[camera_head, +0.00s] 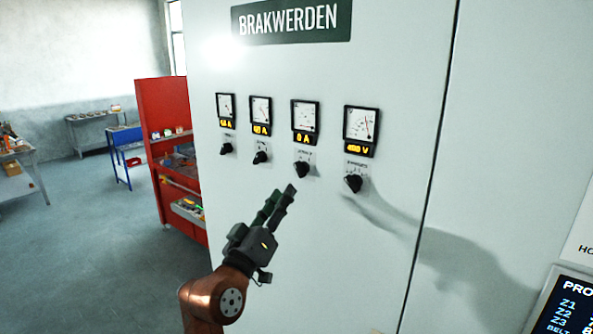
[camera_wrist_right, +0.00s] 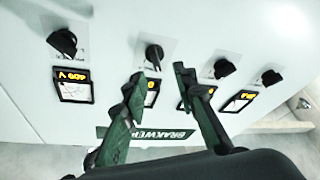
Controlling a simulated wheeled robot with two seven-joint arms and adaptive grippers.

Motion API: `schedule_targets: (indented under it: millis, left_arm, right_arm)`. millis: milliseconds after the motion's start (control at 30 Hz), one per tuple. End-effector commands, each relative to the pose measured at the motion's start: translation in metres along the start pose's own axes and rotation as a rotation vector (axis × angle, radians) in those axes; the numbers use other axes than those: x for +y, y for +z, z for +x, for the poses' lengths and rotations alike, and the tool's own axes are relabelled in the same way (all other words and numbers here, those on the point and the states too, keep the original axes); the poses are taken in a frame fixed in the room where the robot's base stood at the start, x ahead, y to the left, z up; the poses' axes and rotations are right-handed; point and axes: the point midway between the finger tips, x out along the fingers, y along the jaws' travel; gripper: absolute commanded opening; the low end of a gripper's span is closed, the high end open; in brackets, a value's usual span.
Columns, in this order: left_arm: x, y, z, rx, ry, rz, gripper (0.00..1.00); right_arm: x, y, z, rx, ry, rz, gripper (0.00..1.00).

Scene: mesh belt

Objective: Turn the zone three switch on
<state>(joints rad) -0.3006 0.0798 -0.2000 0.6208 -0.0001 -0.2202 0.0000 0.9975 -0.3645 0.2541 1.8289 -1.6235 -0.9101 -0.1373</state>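The grey cabinet has a row of black rotary switches. The third from the left, the zone three switch (camera_head: 302,169), sits under a meter reading "0 A". In the right wrist view this switch (camera_wrist_right: 154,53) appears upside down, just beyond and between the fingertips. Its grip bar looks turned differently from its neighbours. My right gripper (camera_head: 282,194) is in front of the panel, just below and left of that switch in the head view. In the wrist view its two green fingers (camera_wrist_right: 159,76) are spread apart with nothing between them. My left gripper is not in view.
Other switches flank it: zone two (camera_head: 261,157), the leftmost (camera_head: 227,148), and the rightmost (camera_head: 353,183) under a "400 V" meter. A red rack (camera_head: 148,110) stands left of the cabinet. A dark display screen (camera_head: 565,315) is at lower right.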

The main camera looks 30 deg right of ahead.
Motion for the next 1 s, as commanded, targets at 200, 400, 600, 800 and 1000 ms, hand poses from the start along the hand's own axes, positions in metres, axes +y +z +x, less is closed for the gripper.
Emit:
schedule_targets:
  millis: [200, 400, 600, 800, 1000]
  left_arm:
    - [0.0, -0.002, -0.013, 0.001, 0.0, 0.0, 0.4]
    - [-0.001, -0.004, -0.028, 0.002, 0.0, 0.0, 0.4]
    - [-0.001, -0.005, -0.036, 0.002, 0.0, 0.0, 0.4]
    - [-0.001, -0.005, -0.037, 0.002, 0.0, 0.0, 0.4]
    - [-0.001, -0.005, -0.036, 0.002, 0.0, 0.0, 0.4]
  right_arm:
    - [0.011, -0.003, 0.022, -0.008, 0.016, 0.004, 0.26]
    - [0.011, -0.003, 0.054, -0.007, 0.014, 0.004, 0.26]
    - [0.009, -0.002, 0.074, -0.006, 0.012, 0.004, 0.26]
    - [0.008, -0.001, 0.077, -0.005, 0.011, 0.006, 0.26]
    - [0.008, -0.001, 0.077, -0.005, 0.012, 0.005, 0.22]
